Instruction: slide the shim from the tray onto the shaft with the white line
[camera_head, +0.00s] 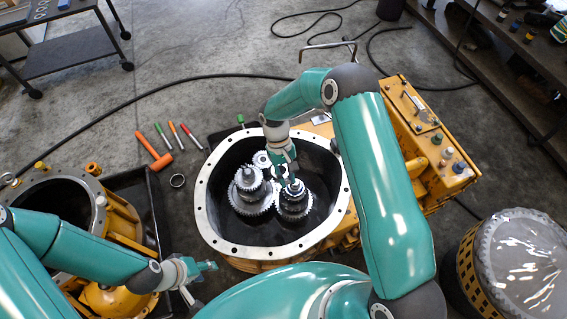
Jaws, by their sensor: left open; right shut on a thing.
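The open transmission housing (213,229) has a pale flange rim and a dark inside holding several steel gears. One gear shaft (249,178) stands on the left; another gear stack (293,205) stands on the right. My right gripper (292,185) is inside the housing, at the top of the right stack. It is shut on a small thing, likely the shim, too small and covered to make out. I cannot see a white line on either shaft. My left gripper (212,266) is open and empty, left of the housing's front edge.
A black tray (150,192) with yellow housing parts (122,222) lies at the left. A clear-topped drum (522,262) stands at right. A cart (70,55) is at the back left.

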